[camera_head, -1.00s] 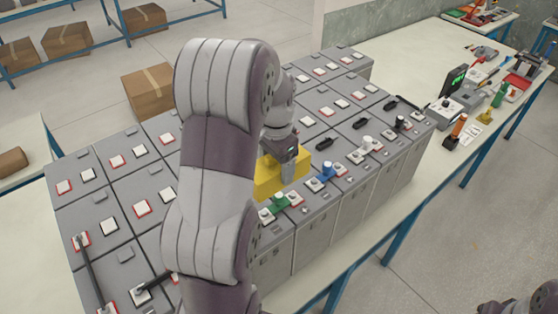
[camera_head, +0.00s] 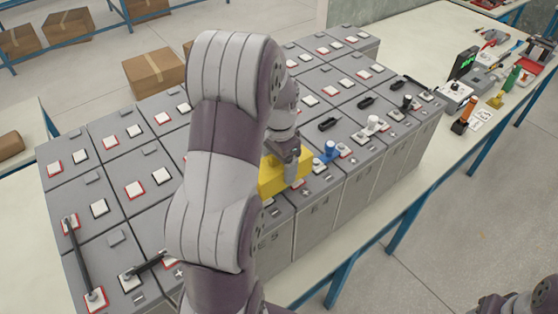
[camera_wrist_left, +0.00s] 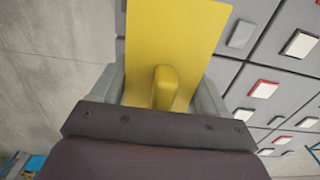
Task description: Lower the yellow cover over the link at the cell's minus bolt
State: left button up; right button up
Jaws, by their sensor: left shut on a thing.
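The yellow cover (camera_head: 270,181) is a box-like piece over the front row of grey cells, left of the blue post (camera_head: 331,151). My left gripper (camera_head: 297,176) is above it, shut on its raised grip. In the left wrist view the cover is a flat yellow plate (camera_wrist_left: 180,35), and its grip (camera_wrist_left: 165,88) stands between the fingers. The link and bolts beneath the cover are hidden. I cannot tell whether the cover touches the cell top. My right gripper is not in view; only part of an arm shows at the lower right corner.
Grey cells with red and white terminal pads fill the bench. Black links (camera_head: 328,124) and a white post (camera_head: 373,123) stand to the right of the cover. A meter (camera_head: 461,66) and tools lie at the far right. A dark bar (camera_head: 84,262) spans cells at left.

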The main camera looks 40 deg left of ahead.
pick_arm(q)
jog(key=f, duration=0.1)
jog(key=f+b, duration=0.1)
jog(key=f, duration=0.1)
jog(key=shift+s+f+b, duration=0.15)
jog(key=shift+s+b, duration=0.15)
jog(key=shift+b, duration=0.1)
jog(key=shift+w+f, duration=0.2)
jog(key=shift+f, duration=0.3)
jog(key=shift+s, duration=0.1)
jog(key=o, duration=1.1)
jog(key=shift+c, duration=0.2)
notch_tip(320, 180, up, 3)
jog(key=shift+a+r+b, duration=0.1)
jog(key=shift+r+b, duration=0.1)
jog(key=shift+b, duration=0.85)
notch_tip(320, 180, up, 4)
jog(key=shift+f+p, duration=0.1)
jog(key=shift+p, duration=0.6)
notch_tip(320, 180, up, 6)
jog(key=p, duration=0.5)
jog(key=shift+f, duration=0.25)
